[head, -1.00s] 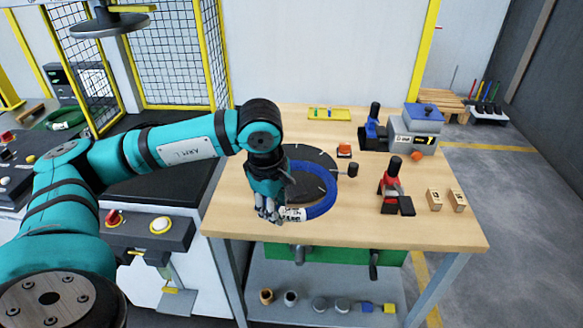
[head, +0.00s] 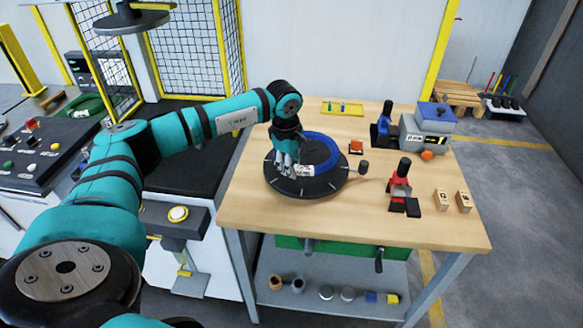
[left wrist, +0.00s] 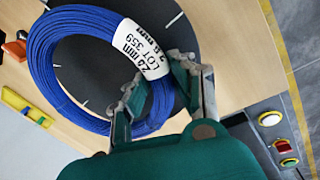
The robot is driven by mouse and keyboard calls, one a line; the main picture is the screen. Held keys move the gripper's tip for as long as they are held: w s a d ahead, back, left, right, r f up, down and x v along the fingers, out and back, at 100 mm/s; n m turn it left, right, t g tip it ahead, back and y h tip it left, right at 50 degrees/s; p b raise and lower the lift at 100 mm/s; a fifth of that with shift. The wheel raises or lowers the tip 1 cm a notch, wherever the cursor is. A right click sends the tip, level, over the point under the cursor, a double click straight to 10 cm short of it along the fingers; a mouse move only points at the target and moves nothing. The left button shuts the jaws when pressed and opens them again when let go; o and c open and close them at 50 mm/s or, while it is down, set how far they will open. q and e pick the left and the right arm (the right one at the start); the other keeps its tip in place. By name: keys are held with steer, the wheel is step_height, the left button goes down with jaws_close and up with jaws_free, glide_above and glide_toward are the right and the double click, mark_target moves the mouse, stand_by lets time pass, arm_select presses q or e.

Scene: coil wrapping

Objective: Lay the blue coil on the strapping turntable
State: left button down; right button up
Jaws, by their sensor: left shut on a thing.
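The blue coil (head: 329,145), a ring with a white label, is over the dark round strapping turntable (head: 318,187) on the wooden bench, set toward the disc's back. My left gripper (head: 287,167) is shut on the coil's near left side, beside the label. In the left wrist view, the fingers (left wrist: 155,95) close across the coil's band (left wrist: 42,60) by the label, with the dark disc (left wrist: 98,68) behind the ring. I cannot tell whether the coil touches the disc. My right gripper is not in view.
A black-knobbed arm (head: 363,168) sticks out at the turntable's right.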

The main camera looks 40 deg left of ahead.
arm_select(q)
step_height(320, 180, down, 2)
steer(key=shift+f, duration=0.1)
steer(key=shift+f+b, duration=0.35)
steer(key=shift+f, duration=0.15)
steer(key=c, duration=1.1)
jaws_free()
steer(key=shift+s+f, duration=0.1)
